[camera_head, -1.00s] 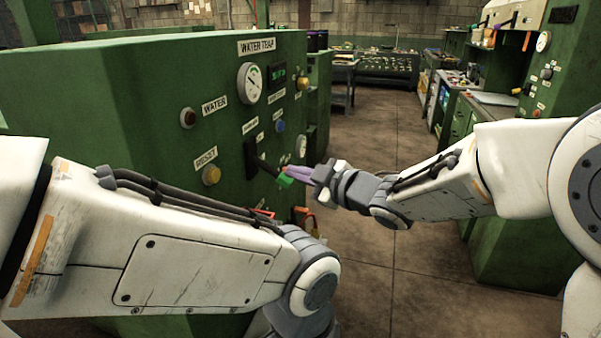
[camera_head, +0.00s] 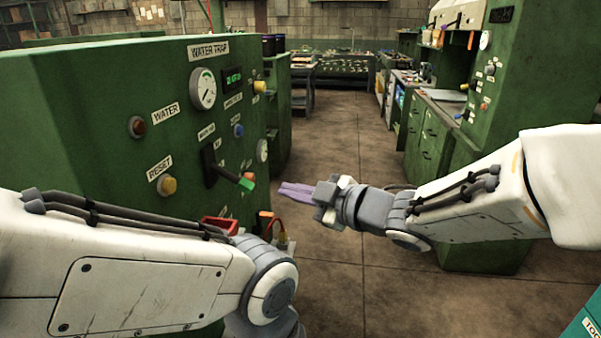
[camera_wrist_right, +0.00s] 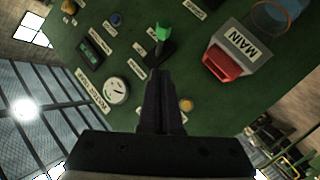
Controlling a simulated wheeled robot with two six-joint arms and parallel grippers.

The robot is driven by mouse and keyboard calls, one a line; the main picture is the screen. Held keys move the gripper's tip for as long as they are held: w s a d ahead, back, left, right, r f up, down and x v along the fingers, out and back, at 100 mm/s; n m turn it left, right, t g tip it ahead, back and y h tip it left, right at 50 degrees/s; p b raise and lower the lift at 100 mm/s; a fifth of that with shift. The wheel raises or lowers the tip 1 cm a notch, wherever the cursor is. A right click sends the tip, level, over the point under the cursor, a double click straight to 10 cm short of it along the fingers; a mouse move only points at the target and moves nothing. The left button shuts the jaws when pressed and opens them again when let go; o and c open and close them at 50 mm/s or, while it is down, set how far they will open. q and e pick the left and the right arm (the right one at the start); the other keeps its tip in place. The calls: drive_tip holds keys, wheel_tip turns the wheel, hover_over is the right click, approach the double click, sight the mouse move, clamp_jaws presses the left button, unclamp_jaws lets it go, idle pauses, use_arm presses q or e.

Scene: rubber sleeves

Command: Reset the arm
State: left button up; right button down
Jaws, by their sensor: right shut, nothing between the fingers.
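My right gripper (camera_head: 297,192) is shut and empty, with its purple fingers pointing left at the green machine. It is held in the air to the right of the green-tipped lever (camera_head: 246,182), apart from it. In the right wrist view the shut dark fingers (camera_wrist_right: 160,90) point at the panel, and the lever's green tip (camera_wrist_right: 162,32) shows beyond them. My left arm crosses the lower left of the head view. Its gripper is out of the picture.
The green machine (camera_head: 95,110) carries a gauge (camera_head: 203,88), a yellow reset button (camera_head: 167,186) and a red button (camera_head: 137,127). A red-fronted MAIN box (camera_wrist_right: 230,62) is on it. Clear brown floor (camera_head: 345,130) lies to the right, with green cabinets (camera_head: 425,135) beyond.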

drive_tip(key=s+d+f+m+g+h+p, duration=0.2)
drive_tip(key=s+d+f+m+h+p, duration=0.3)
drive_tip(key=s+d+m+h, duration=0.3)
drive_tip(key=s+d+f+m+g+h+p, duration=0.1)
drive_tip(key=s+g, duration=0.2)
drive_tip(key=s, duration=0.6)
drive_tip(key=s+d+f+m+g+h+p, duration=0.1)
drive_tip(key=s+g, duration=0.3)
drive_tip(key=s, duration=0.4)
drive_tip(key=shift+s+d+f+m+h+p, duration=0.4)
drive_tip(key=shift+d+m+h, duration=0.15)
drive_tip(key=shift+m+h, duration=0.2)
